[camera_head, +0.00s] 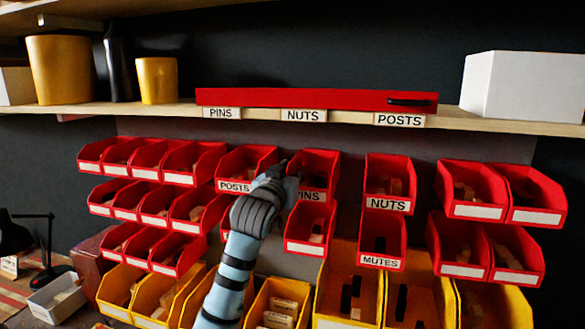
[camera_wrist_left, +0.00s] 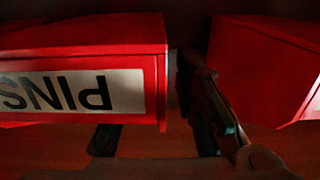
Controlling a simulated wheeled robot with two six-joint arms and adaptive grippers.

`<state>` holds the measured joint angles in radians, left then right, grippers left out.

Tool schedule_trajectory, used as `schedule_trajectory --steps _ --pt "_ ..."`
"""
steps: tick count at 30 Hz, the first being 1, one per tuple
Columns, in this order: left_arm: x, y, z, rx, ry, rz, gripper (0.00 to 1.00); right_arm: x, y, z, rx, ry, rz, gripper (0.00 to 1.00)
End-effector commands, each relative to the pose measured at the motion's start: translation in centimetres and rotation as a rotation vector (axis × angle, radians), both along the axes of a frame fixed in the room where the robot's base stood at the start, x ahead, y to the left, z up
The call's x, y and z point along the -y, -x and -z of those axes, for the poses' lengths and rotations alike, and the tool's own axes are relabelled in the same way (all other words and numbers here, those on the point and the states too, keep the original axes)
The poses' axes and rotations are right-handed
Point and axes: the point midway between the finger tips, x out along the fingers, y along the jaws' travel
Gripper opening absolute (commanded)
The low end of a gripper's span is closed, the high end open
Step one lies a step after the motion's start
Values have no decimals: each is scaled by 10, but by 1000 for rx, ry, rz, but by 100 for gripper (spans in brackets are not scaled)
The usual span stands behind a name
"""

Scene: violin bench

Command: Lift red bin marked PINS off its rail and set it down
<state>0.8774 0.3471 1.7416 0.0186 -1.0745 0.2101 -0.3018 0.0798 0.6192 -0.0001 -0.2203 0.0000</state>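The red PINS bin (camera_head: 313,174) hangs in the top row of the wall rack in the head view, its front label partly covered by my left gripper (camera_head: 280,173). In the left wrist view the PINS bin (camera_wrist_left: 90,50) fills the upper left, its label upside down. The left gripper (camera_wrist_left: 150,115) has its fingers apart there. One finger is beside the bin's side wall, very close to it; the other is partly hidden behind the labelled front. Whether they touch the bin I cannot tell. My right gripper is in neither view.
The POSTS bin (camera_head: 245,166) is close on the left and the NUTS bin (camera_head: 390,182) on the right. Another red bin (camera_head: 311,226) hangs directly below. Yellow bins (camera_head: 350,285) fill the bottom row. A shelf (camera_head: 450,113) with PINS, NUTS and POSTS labels runs above.

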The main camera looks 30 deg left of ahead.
Motion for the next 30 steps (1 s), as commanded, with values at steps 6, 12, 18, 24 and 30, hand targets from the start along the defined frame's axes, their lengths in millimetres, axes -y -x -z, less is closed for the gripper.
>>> schedule_trajectory --steps 6,12,18,24,30 --pt "-1 -9 0 0 0 1 27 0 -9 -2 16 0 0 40" --pt "-1 -8 1 0 0 1 14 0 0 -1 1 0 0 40" --pt "-1 -8 1 -1 0 1 0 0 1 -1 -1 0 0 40" --pt "-1 -8 1 -2 1 1 0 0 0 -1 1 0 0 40" --pt "-1 -8 2 -2 1 1 0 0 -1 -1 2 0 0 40"
